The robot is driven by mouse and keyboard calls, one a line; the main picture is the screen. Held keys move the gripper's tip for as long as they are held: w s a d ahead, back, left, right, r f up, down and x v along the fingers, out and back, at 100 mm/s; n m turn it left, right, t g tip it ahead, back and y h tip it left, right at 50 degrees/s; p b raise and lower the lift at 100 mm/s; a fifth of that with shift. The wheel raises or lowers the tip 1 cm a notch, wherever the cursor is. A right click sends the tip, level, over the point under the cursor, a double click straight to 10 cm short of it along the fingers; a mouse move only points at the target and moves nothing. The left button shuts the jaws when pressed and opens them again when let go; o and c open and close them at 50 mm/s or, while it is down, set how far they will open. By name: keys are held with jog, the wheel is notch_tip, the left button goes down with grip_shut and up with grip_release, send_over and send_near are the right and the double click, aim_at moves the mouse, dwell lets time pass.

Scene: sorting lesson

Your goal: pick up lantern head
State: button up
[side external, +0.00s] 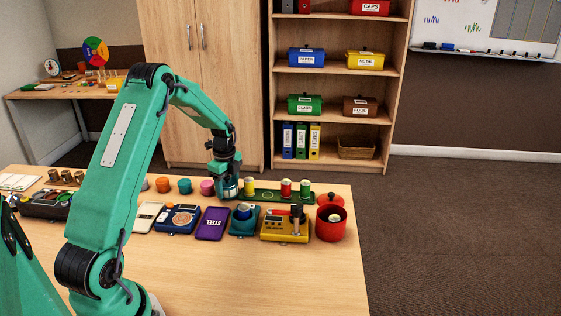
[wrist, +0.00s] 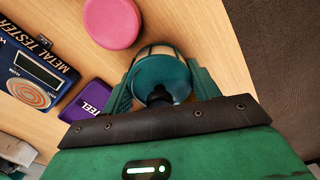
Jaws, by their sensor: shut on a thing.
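My gripper (side external: 228,188) is low over the table, beside the left end of the green strip. In the wrist view its two teal fingers (wrist: 162,88) are shut on the lantern head (wrist: 158,68), one finger on each side. The lantern head looks round and teal, with a pale ring or rim at its far edge. In the side view the fingers mostly hide it, and I cannot tell whether it touches the table.
A pink round piece (side external: 207,187) is left of my gripper. In front are a purple STEEL case (side external: 212,223), a blue metal tester (side external: 178,219), a teal stand (side external: 244,223) and a yellow device (side external: 284,226). A green strip (side external: 268,195) with coloured cylinders and a red pot (side external: 330,226) are to the right. The front table is clear.

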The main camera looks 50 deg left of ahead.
jog(key=r, duration=0.4)
jog(key=shift+d, duration=0.3)
jog(key=d+r, duration=0.6)
jog(key=d, duration=0.5)
jog(key=shift+w+r, duration=0.25)
jog(key=shift+w, duration=0.1)
send_over(242, 206)
jog(key=shift+r, duration=0.25)
jog(key=shift+f, duration=0.25)
jog(key=shift+f, duration=2.95)
jog(key=shift+f, duration=0.2)
dwell(0.5)
